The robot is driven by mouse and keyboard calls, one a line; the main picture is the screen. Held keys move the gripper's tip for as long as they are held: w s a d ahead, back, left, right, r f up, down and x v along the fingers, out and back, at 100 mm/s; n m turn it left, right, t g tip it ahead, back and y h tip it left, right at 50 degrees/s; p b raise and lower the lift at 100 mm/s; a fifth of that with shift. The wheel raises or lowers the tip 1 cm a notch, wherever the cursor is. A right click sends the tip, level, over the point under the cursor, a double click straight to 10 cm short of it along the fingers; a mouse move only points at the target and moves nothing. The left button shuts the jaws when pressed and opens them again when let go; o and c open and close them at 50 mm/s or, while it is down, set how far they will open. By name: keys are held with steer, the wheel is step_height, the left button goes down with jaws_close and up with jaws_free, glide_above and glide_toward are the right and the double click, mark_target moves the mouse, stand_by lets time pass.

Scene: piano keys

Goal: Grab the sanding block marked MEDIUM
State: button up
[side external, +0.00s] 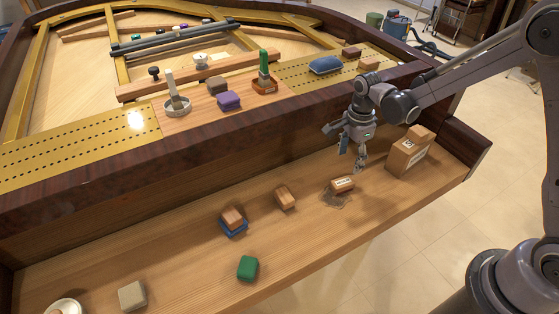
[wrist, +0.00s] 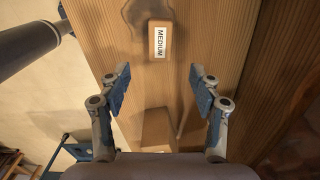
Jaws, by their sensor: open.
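The sanding block marked MEDIUM (wrist: 160,40) is a small brown block with a white label. In the wrist view it lies on the wooden shelf at the top centre, ahead of the fingertips. In the side view the small labelled block (side external: 342,185) sits on the shelf on a dark stain-like patch. My gripper (side external: 361,160) is above and just to the right of it, pointing down. In the wrist view my gripper (wrist: 160,78) has its two fingers spread apart with nothing between them, and the block lies beyond them, untouched.
A plain wooden block (side external: 285,198), a block on a blue base (side external: 233,221) and a green block (side external: 248,268) lie leftward. The case wall (side external: 240,165) rises behind the shelf.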

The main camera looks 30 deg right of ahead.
mark_target(343, 182)
steer(key=shift+a+f, duration=0.2)
steer(key=shift+f, duration=5.15)
steer(key=c, duration=1.3)
